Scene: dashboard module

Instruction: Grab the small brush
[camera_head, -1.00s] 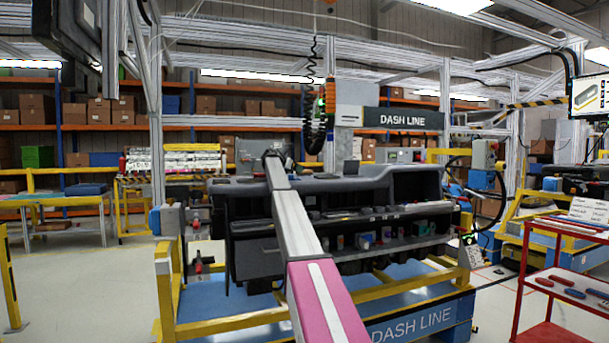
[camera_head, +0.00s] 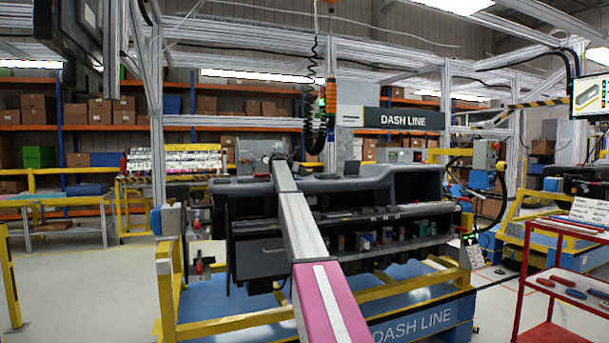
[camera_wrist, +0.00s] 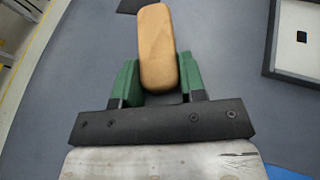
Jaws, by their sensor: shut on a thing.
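The small brush (camera_wrist: 157,40) shows in the wrist view as a rounded tan, wood-like block; its bristles are not visible. My gripper (camera_wrist: 159,75) has green fingers, one on each side of the block, and is shut on it. Grey dashboard surface lies behind and below the brush; I cannot tell how far apart they are. In the head view my arm reaches over the top of the dashboard module (camera_head: 340,186). My gripper and the brush cannot be made out there.
The dashboard stands on a yellow frame (camera_head: 220,325) with a blue base. Several small items sit on its front shelf. A red cart (camera_head: 573,285) with tools is at the right. In the wrist view, a dark-rimmed tray-like part (camera_wrist: 296,45) is at upper right.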

